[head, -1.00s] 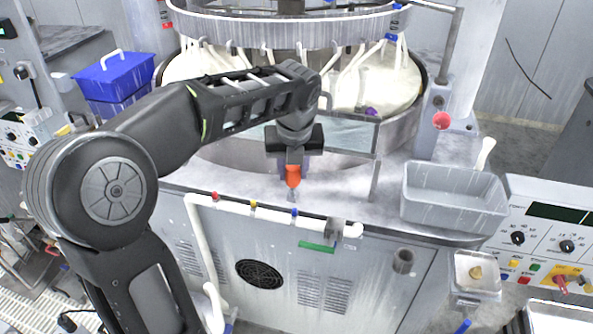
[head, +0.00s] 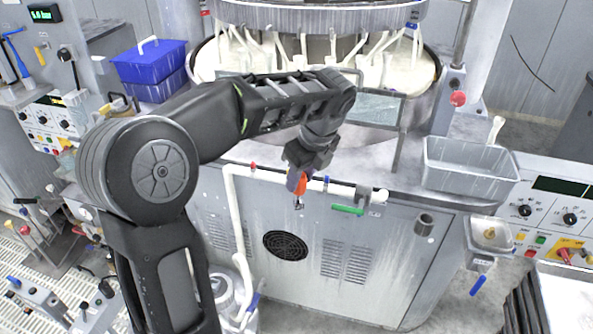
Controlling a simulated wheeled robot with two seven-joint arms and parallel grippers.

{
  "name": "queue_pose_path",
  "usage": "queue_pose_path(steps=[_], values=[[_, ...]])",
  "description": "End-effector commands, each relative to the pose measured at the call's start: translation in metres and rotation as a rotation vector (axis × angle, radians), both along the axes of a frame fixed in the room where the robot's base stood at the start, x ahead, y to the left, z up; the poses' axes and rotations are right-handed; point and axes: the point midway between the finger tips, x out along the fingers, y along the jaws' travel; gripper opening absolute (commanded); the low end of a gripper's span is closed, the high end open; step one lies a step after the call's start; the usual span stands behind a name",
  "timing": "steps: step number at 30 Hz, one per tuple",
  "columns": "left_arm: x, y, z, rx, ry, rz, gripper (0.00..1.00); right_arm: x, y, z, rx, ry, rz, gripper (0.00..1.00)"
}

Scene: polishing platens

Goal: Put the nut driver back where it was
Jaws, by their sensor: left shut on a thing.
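The nut driver (head: 301,186) has an orange handle and a short metal shaft that points down. My left gripper (head: 299,176) is shut on its handle, and the fingers hide part of it. The driver shows in front of the machine's front edge, near the white pipe with coloured valves (head: 275,174). I cannot tell whether it touches the pipe. A short grey open tube (head: 424,224) sits on the machine's front panel, to the right of the driver. My right gripper is not in view.
A grey bin (head: 468,176) stands on the deck at right. A small tray (head: 490,234) hangs at the machine's right corner, beside a control panel (head: 555,215). A blue box (head: 150,62) is at back left.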

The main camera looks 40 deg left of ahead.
Motion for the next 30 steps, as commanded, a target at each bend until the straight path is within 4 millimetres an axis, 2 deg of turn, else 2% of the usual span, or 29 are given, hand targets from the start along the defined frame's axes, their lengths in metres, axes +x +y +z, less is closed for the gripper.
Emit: queue_pose_path(steps=[5,8,12,15,19,28,30], values=[[0.004,-0.023,-0.026,0.001,0.007,0.318,0.00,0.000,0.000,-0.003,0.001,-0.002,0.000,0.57],[0.006,-0.049,-0.054,0.003,0.011,0.565,0.00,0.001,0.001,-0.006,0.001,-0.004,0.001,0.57],[0.004,-0.102,-0.104,0.003,0.011,0.816,0.00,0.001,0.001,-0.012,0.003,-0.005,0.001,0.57],[0.001,-0.131,-0.128,0.001,0.005,0.860,0.00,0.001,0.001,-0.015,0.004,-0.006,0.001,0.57],[-0.002,-0.152,-0.145,-0.001,0.002,0.850,0.00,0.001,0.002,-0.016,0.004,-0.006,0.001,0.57],[-0.004,-0.158,-0.149,-0.001,0.000,0.844,0.00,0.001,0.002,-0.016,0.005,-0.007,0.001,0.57],[-0.003,-0.158,-0.148,-0.002,0.000,0.844,0.00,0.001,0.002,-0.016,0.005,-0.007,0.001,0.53]])
